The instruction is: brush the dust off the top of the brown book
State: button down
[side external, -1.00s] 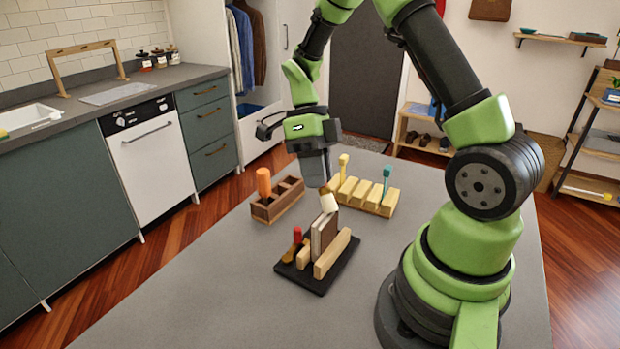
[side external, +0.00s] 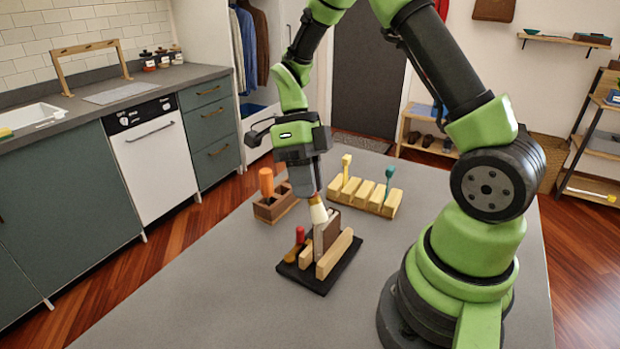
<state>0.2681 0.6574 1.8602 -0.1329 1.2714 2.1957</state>
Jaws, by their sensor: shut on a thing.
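The brown book (side external: 331,229) stands upright between wooden blocks on a black base (side external: 318,285) on the grey table. My gripper (side external: 315,186) is above it, pointing down, shut on a brush (side external: 318,212) with cream bristles. The bristle tips are at the left part of the book's top edge and appear to touch it. The brush hides part of that edge. Any dust on the book is too small to tell.
A small red-handled tool (side external: 300,236) stands at the base's left side. Behind are a brown wooden box (side external: 275,208) with an orange-handled item (side external: 266,182) and a light slotted rack (side external: 364,196) holding yellow and teal tools. The front of the table is clear.

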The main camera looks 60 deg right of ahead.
jog(key=d, duration=0.4)
jog(key=shift+s+d+r, duration=0.15)
notch_tip(320, 180, up, 6)
dwell(0.8)
jog(key=shift+r, duration=0.1)
jog(key=shift+r, duration=1.4)
